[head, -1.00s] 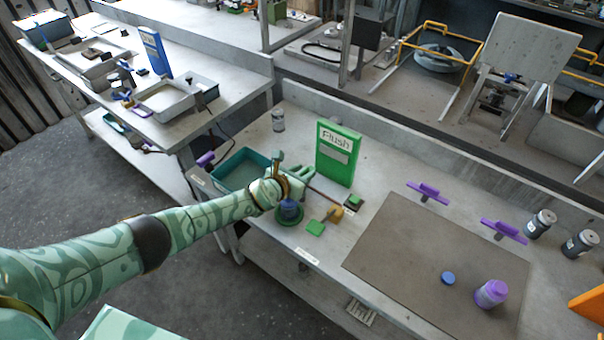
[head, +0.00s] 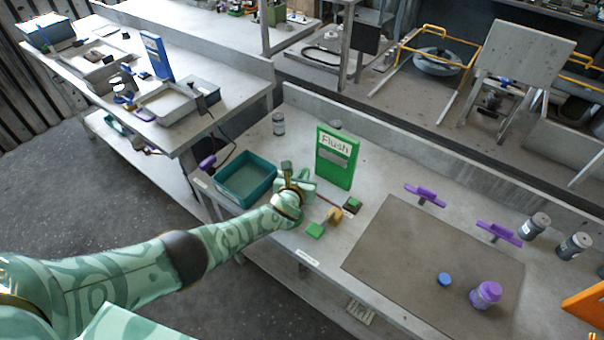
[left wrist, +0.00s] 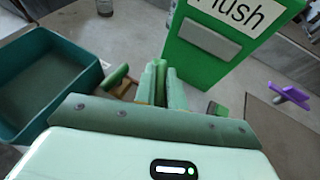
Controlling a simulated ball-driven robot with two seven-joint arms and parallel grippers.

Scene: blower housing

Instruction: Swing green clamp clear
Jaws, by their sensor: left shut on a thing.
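My left gripper (head: 308,187) is over the bench in front of the green "Flush" board (head: 337,158). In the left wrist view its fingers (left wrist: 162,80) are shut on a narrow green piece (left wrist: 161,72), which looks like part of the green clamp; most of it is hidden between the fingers. Another green handle-like piece (left wrist: 117,75) on a brownish mount stands left of the fingers, beside the teal bin (left wrist: 50,75). A green pad (head: 315,230), a yellow round part (head: 334,214) and a dark block with a green top (head: 352,204) lie to the right. My right gripper is not in view.
The teal bin (head: 246,180) is close on the left. A brown mat (head: 400,255) on the right carries a blue disc (head: 444,279) and a purple-capped jar (head: 486,294). Purple handles (head: 425,194) stand at its back edge. Bare bench lies behind the gripper.

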